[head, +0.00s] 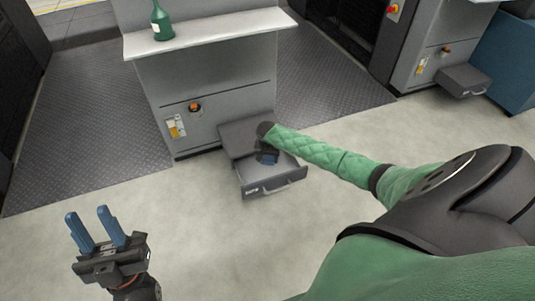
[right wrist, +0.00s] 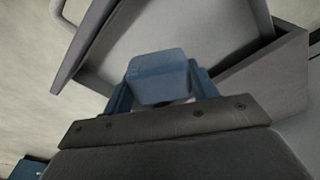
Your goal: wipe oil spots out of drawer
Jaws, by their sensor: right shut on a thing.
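The grey drawer (head: 284,181) is pulled out at the foot of the grey machine, with a handle on its front. Its light inside and walls also show in the right wrist view (right wrist: 265,85). My right gripper (head: 267,158) reaches down over the open drawer. In the right wrist view it is shut on a blue block-like thing (right wrist: 158,72), which may be a sponge. I cannot tell whether it touches the drawer floor. No oil spot can be made out; my arm hides part of the inside. My left gripper (head: 93,228) is open and empty above the floor.
The grey machine (head: 225,80) stands behind the drawer, with a shelf (head: 215,32) carrying a green bottle (head: 160,22). The pale floor in front is clear.

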